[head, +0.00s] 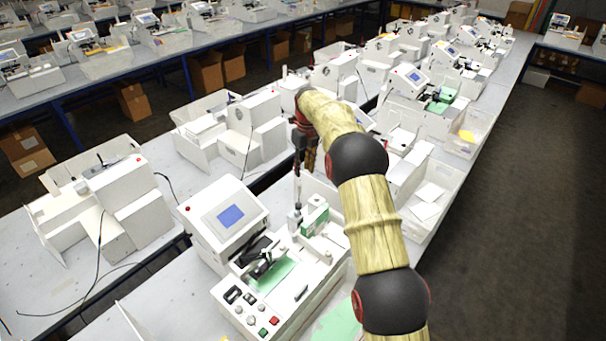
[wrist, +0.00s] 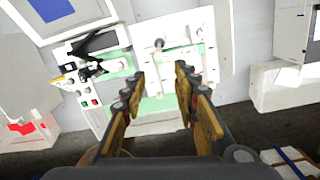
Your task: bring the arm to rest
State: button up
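My gripper (head: 306,152) hangs from the end of my arm above the back part of the white pen plotter (head: 328,275). In the wrist view my gripper (wrist: 160,82) has its two fingers apart, with nothing between them. The plotter also shows beyond the fingertips in the wrist view (wrist: 180,30). It has a blue screen (head: 230,216), a black clamp-like part (head: 264,264) and a green sheet (head: 272,276). A green and white block (head: 314,218) stands at its back. A thin upright part shows just below my gripper in the head view; whether they touch is unclear.
Similar white machines and open bins stand along the same bench, with a white bin (head: 432,215) right of my arm. Another bench (head: 90,80) runs across the back left. Cardboard boxes (head: 133,101) stand on the floor. The dark floor (head: 510,200) at right is clear.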

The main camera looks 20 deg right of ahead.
dwell(0.5)
jog(key=s+f+n, duration=0.3)
jog(key=f+n, duration=0.2)
jog(key=n, duration=0.5)
jog(key=s+a+r+n+b, duration=0.1)
jog(key=s+a+n+b, duration=0.1)
jog(key=s+n+b, duration=0.65)
jog(key=s+a+n+b, duration=0.3)
jog(key=s+n, duration=0.6)
jog(key=s, duration=0.9)
jog(key=s+f+n+t+b, duration=0.1)
jog(key=s+f+b, duration=0.3)
jog(key=s+b, duration=0.3)
jog(key=s+a+f+n+t+b, duration=0.1)
jog(key=s+f+t+b, duration=0.1)
jog(key=s+b, duration=0.6)
jog(key=s+f+n+t+b, duration=0.2)
jog(key=s+f+b, duration=0.3)
jog(key=s+b, duration=0.2)
jog(key=shift+s+a+f+h+b, duration=0.2)
jog(key=shift+s+f+h+b, duration=0.1)
jog(key=shift+b, duration=0.05)
